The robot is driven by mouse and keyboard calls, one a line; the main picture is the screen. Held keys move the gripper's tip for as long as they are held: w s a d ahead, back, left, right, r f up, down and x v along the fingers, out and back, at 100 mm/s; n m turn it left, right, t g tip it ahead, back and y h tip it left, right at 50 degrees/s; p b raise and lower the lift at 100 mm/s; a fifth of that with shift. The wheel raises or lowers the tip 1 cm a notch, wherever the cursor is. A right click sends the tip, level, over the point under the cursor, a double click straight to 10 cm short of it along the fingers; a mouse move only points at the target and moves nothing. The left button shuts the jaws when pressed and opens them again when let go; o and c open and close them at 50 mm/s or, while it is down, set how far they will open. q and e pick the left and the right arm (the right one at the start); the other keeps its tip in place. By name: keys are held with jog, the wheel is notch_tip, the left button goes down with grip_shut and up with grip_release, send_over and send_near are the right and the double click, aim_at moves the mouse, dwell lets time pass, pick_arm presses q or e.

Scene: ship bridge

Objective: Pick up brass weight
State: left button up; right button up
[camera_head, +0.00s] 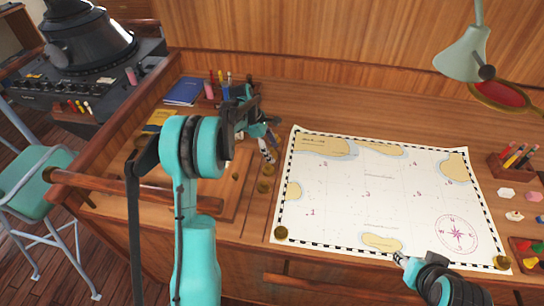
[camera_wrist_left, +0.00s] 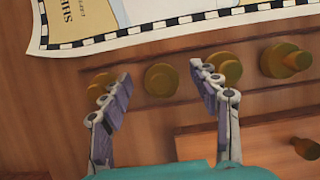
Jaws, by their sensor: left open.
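Several brass weights stand in a row on the wooden desk left of the chart; two show in the head view, one (camera_head: 268,170) just behind the other (camera_head: 264,186). My left gripper (camera_head: 266,148) is open above the far end of this row. In the left wrist view, a round brass weight (camera_wrist_left: 162,80) appears between the open fingers of the left gripper (camera_wrist_left: 160,76). Another weight (camera_wrist_left: 228,66) is partly behind the right finger, and a taller one (camera_wrist_left: 286,60) is farther right. My right gripper (camera_head: 400,259) is over the chart's lower edge; its jaws are too small to read.
The paper chart (camera_head: 345,205) lies flat, with brass pieces on its lower left (camera_head: 281,233) and lower right (camera_head: 502,262) corners. A wooden board with a knob (camera_wrist_left: 306,148) is beside the row. A lamp (camera_head: 466,55) and pen holder (camera_head: 514,164) are at right.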

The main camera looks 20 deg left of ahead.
pick_arm(q)
grip_shut()
dwell(0.3)
